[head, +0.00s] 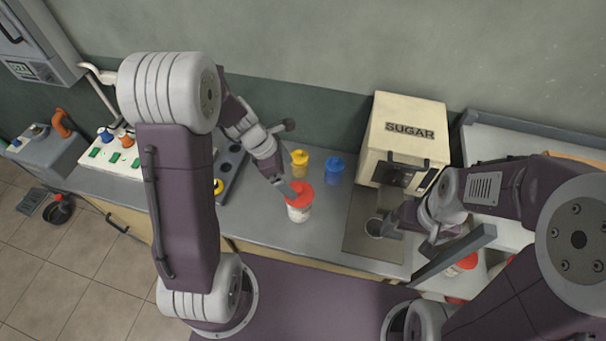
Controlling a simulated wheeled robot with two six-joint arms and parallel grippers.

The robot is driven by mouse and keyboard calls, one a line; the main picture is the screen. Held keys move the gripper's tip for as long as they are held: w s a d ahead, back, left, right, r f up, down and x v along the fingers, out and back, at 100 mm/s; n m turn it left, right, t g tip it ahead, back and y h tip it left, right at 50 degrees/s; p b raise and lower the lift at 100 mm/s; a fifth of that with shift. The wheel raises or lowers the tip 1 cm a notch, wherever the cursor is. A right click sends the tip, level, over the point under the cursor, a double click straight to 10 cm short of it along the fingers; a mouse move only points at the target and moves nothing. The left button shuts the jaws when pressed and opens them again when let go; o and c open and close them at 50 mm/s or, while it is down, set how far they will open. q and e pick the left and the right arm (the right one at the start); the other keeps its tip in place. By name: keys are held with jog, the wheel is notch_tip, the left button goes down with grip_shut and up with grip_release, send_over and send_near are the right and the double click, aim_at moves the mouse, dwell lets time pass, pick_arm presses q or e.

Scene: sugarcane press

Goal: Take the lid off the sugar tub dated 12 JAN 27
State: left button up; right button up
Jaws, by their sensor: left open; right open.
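A white tub with a red lid (299,195) stands upright on the grey counter, lid on. No date can be read on it at this size. My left gripper (284,186) is open, its fingers at the left edge of the red lid; I cannot tell whether they touch it. More red-lidded tubs (468,262) show at the right, partly hidden behind my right arm.
A cream machine marked SUGAR (408,128) stands on the counter at the wall. A yellow container (299,162) and a blue one (336,166) stand behind the red-lidded tub. A dark rack with holes (232,168) lies to the left. The counter in front of the tub is clear.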

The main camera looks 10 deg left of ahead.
aim_at(298, 188)
pick_arm(q)
jog(key=x, duration=0.3)
jog(key=shift+s+f+b, duration=0.1)
jog(key=shift+s+b, duration=0.15)
jog(key=shift+b, duration=0.15)
jog(key=shift+w+d+f, duration=0.1)
jog(key=shift+w+f, duration=0.05)
jog(key=shift+f, duration=0.15)
jog(key=x, duration=0.2)
jog(key=b+x, duration=0.1)
jog(key=x, duration=0.1)
jog(key=shift+s+f, duration=0.1)
jog(key=shift+s, duration=0.2)
jog(key=shift+w+f, duration=0.35)
jog(key=shift+s+r, duration=0.15)
jog(key=shift+s, duration=0.05)
jog(key=c, duration=1.2)
jog(key=shift+w, duration=0.1)
pick_arm(e)
jog(key=shift+s+d+f, duration=0.1)
jog(key=shift+s+f, duration=0.3)
jog(key=shift+f, duration=0.1)
